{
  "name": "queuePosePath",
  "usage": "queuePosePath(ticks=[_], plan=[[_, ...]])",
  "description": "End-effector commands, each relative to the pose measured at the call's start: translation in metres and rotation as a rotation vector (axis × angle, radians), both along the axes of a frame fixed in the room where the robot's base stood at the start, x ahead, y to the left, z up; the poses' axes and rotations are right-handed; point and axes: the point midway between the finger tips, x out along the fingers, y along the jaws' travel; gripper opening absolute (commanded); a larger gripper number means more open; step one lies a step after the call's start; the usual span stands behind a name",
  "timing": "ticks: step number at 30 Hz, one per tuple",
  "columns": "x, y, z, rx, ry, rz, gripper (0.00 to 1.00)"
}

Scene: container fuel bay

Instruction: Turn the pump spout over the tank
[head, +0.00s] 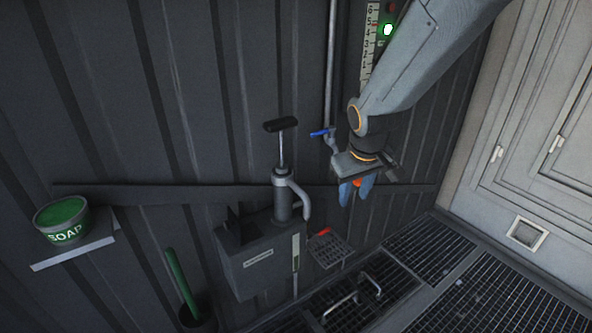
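The hand pump (283,205) stands upright on the grey box-shaped tank (265,265), with a black T-handle (281,125) on a raised rod. Its pale curved spout (303,198) points right and bends down near the tank's right edge. I cannot tell exactly what lies under its mouth. My gripper (356,193) hangs to the right of the spout, apart from it, with its blue fingers pointing down. The fingers look spread, with a small orange patch between them near the palm; I cannot tell what that is.
A blue-levered tap (321,133) on a vertical pipe is close behind my gripper. A small grate shelf (331,252) with a red-handled part (320,233) is below the spout. A soap tin (62,220) sits on a left shelf. Floor grating (430,250) lies right.

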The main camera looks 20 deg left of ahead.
Motion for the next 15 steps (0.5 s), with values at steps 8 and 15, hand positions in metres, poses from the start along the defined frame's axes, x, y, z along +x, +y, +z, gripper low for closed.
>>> queuePosePath(ticks=[8, 15], plan=[[0.021, 0.132, 0.027, 0.02, -0.116, 0.25, 0.35], [0.029, 0.144, 0.013, 0.021, -0.125, 0.267, 0.35]])
